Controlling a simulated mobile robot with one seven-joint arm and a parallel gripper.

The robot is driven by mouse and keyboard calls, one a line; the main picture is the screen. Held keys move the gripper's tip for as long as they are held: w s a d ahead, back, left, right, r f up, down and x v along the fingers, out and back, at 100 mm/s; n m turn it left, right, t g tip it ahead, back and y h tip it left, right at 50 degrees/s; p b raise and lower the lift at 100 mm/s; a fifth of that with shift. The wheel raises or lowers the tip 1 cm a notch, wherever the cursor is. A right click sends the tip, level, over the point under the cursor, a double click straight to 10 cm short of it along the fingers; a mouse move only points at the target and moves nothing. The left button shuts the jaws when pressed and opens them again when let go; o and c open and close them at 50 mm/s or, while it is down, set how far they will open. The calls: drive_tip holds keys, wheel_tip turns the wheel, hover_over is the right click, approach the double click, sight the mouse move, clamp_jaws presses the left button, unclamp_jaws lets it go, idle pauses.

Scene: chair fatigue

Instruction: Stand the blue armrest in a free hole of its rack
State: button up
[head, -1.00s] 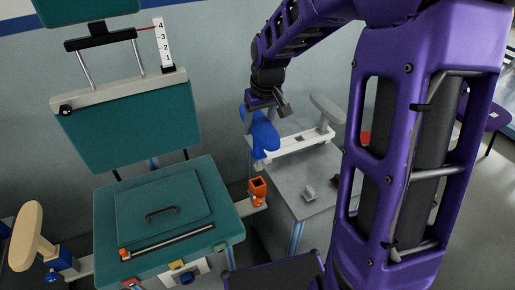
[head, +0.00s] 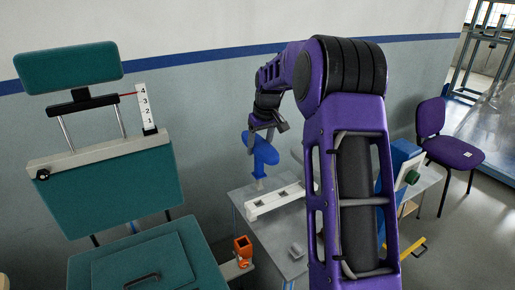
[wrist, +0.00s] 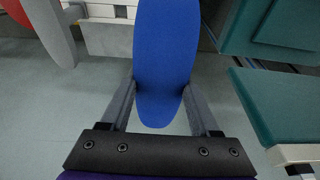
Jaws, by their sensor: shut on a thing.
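Two dark square holes show free in the rack. In the wrist view, both fingers of my gripper (wrist: 160,96) press on the sides of the blue pad (wrist: 165,50). A grey armrest (wrist: 50,30) stands by the rack (wrist: 108,40); my arm mostly hides it in the head view.
A teal test chair (head: 110,185) with an orange socket (head: 243,250) stands left. A purple chair (head: 450,150) is at the far right.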

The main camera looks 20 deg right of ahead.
drive_tip(key=b, duration=0.4)
hover_over(259, 177)
drive_tip(key=w, duration=0.2)
drive_tip(key=shift+d+f, duration=0.2)
drive_tip(key=shift+f, duration=1.25)
drive_tip(key=shift+d+f, duration=0.2)
drive_tip(key=shift+f, duration=1.25)
drive_tip(key=shift+f+b, duration=1.45)
drive_tip(key=shift+f, duration=1.95)
drive_tip(key=o, duration=1.4)
drive_tip(key=shift+c, duration=0.2)
drive_tip(key=shift+f, duration=0.1)
drive_tip(key=p+v, duration=0.2)
drive_tip(key=v, duration=1.5)
drive_tip(key=shift+s+r, duration=0.1)
drive_tip(key=shift+r, duration=0.15)
